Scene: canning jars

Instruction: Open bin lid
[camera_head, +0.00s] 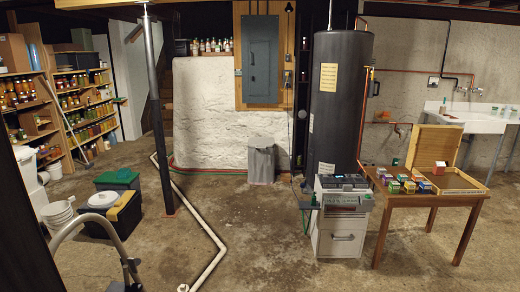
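A grey bin (261,163) stands upright on the floor against the white wall, below the electrical panel. Its top (261,143) looks covered, but it is too small to tell whether the lid is fully shut. At the left, a dark box with a green lid (117,177) sits on the floor, and the lid looks shut. In front of it is a black and yellow box (110,215) with a round white piece (103,199) on top. Neither of my grippers can be made out in this view.
A wooden table (425,197) with small boxes and an open wooden case (435,148) stands at the right. A machine on a white cabinet (341,235) is beside it. A dark post (160,110) and white floor pipe (205,228) cross left of the clear middle floor.

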